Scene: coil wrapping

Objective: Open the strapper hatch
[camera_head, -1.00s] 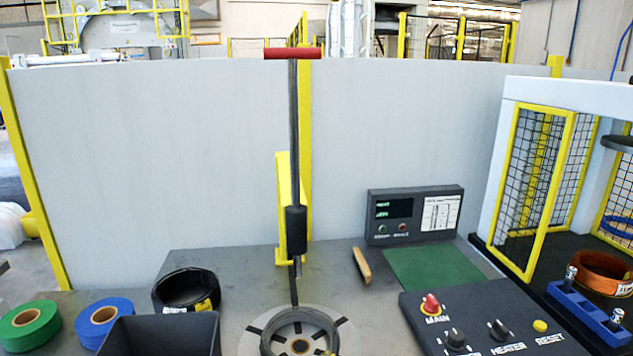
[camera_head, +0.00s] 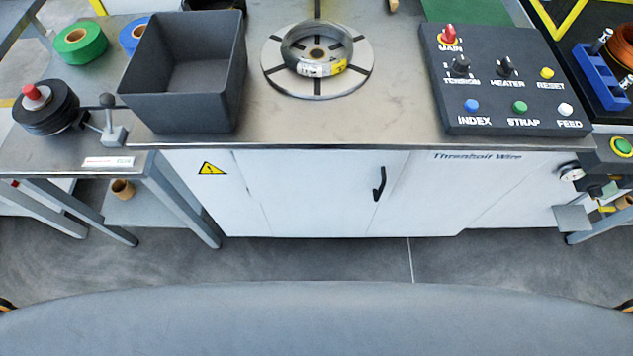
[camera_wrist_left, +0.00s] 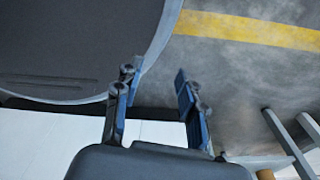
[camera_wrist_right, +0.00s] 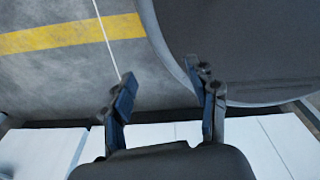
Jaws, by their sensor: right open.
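A white cabinet front (camera_head: 300,190) lies under the steel table in the head view. One closed panel (camera_head: 330,180) in it carries a black vertical handle (camera_head: 380,183). I cannot tell for sure whether this panel is the strapper hatch. My left gripper (camera_wrist_left: 156,75) is open and empty in the left wrist view, above the floor. My right gripper (camera_wrist_right: 160,72) is open and empty in the right wrist view. Neither gripper shows in the head view.
On the table stand a dark bin (camera_head: 190,130), a coil (camera_head: 318,50) on a round plate (camera_head: 275,75) and a control panel (camera_head: 500,108). A red-topped black spool (camera_head: 46,108) stands at the left. Clear floor (camera_head: 330,262) lies before the cabinet.

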